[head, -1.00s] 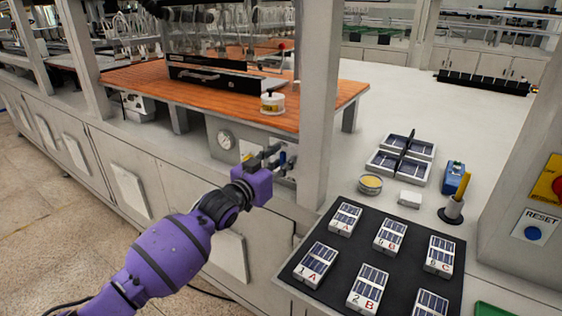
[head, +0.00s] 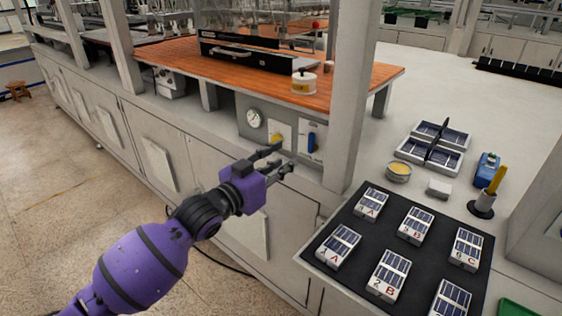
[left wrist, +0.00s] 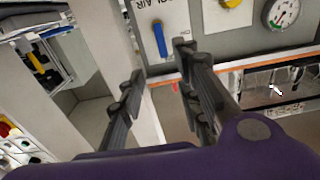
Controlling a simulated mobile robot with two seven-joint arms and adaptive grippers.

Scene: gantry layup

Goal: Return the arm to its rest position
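My left arm comes in from the lower left in the head view. Its left gripper (head: 276,163) is open and empty, in front of the bench's side panel. In the left wrist view the two fingers of the left gripper (left wrist: 155,95) stand apart with nothing between them. A blue lever handle (head: 311,142) and a yellow knob (head: 278,139) sit on the panel just beyond the fingertips. The blue handle also shows in the left wrist view (left wrist: 159,40), hanging vertically. My right gripper is not in view.
A black mat (head: 339,278) with several labelled solar-cell blocks lies at the lower right. A white post (head: 348,100) stands right of the gripper. A pressure gauge (head: 254,119) is on the panel. The orange-topped bench (head: 170,62) is behind. Open floor (head: 60,210) lies at left.

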